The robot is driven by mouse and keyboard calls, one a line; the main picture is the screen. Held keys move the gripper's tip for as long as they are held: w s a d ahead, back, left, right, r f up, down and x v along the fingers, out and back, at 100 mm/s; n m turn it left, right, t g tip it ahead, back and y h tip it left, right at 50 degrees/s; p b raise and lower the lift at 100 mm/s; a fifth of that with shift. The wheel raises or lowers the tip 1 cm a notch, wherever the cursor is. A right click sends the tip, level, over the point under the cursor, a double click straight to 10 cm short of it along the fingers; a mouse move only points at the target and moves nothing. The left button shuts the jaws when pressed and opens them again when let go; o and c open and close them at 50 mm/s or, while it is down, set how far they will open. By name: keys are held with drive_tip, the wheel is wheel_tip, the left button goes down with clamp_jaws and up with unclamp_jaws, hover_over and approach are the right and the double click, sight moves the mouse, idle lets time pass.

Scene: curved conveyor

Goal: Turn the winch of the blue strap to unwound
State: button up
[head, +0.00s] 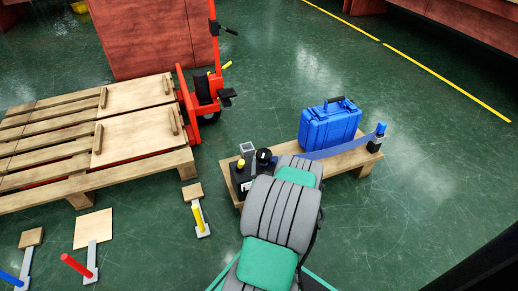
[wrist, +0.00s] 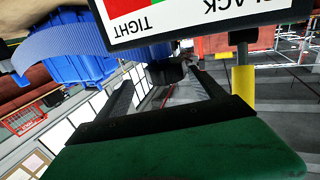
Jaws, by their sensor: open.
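The blue strap (head: 335,148) runs from a blue-topped post (head: 378,138) on the right toward the black winch unit (head: 241,178) at the left of a low wooden bench. It also crosses the upper left of the wrist view (wrist: 65,45). The winch unit bears a black knob (head: 264,155) and a yellow-topped part (head: 240,163). In the wrist view, a panel (wrist: 200,18) reads TIGHT, beside a partly cut-off word ending in LACK, upside down. My gripper (wrist: 164,82) is open, with a dark round part (wrist: 166,73) seen between its fingers; contact is unclear. My arm hides the gripper in the head view.
A blue case (head: 330,125) stands on the bench (head: 345,162) and also shows in the wrist view (wrist: 85,65). A yellow cylinder (wrist: 243,88) is right of my gripper. A pallet (head: 60,150) and orange trolley (head: 205,95) stand left. Floor right of the bench is clear.

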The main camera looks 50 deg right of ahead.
sight(264, 149)
drive_tip(key=x, duration=0.4)
drive_tip(key=w+a+x, duration=0.1)
drive_tip(key=x, duration=0.1)
drive_tip(key=shift+w+d, duration=0.2)
drive_tip(key=shift+d, duration=0.1)
drive_tip(key=shift+w+d, duration=0.2)
drive_tip(key=shift+d, duration=0.25)
drive_tip(key=c, duration=1.4)
